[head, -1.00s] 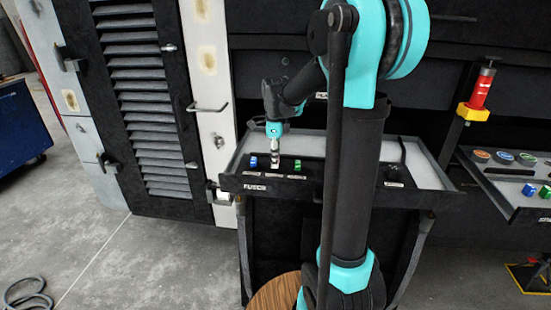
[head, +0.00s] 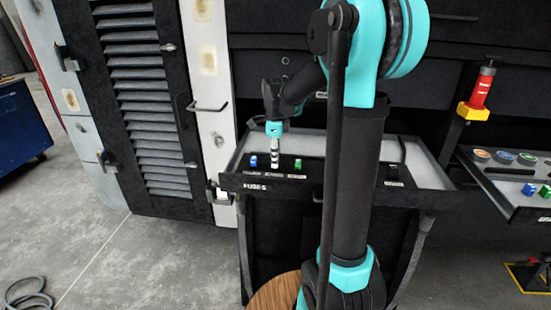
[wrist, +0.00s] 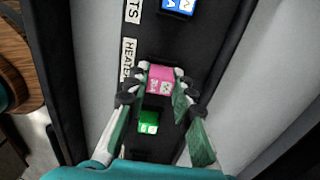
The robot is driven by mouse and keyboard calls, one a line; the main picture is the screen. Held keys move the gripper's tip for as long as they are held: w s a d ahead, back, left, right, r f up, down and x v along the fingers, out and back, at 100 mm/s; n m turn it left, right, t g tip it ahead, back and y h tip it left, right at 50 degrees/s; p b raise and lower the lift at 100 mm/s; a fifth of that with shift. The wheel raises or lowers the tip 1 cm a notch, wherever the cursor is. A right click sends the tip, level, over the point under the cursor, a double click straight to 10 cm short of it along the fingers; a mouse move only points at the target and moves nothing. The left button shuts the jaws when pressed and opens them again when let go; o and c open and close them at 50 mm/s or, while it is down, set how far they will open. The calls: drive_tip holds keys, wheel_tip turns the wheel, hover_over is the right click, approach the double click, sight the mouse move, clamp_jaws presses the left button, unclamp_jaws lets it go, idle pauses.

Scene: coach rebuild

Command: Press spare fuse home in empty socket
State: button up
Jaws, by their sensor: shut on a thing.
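My gripper (wrist: 160,90) is shut on a pink fuse (wrist: 160,80), with one finger on each side of it in the wrist view. The fuse is over the dark fuse strip, beside the label reading HEATER. How deep it sits in its socket cannot be told. A blue fuse (wrist: 178,4) and a green fuse (wrist: 148,122) stand in the same row on either side. In the head view my gripper (head: 275,157) points down at the strip between the blue fuse (head: 253,161) and the green fuse (head: 297,164). The pink fuse is not clear there.
The fuse tray (head: 235,183) has a raised front edge marked FUSES. A black lever (head: 402,155) stands at its right end. A louvred door (head: 150,110) is at the left. A second tray with buttons (head: 505,158) and a red-handled device (head: 481,92) are at the right.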

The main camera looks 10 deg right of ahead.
drive_tip(key=shift+f, duration=0.35)
idle(0.6)
drive_tip(key=o, duration=0.9)
drive_tip(key=shift+o, duration=0.2)
drive_tip(key=o, duration=0.5)
drive_tip(key=shift+r, duration=3.5)
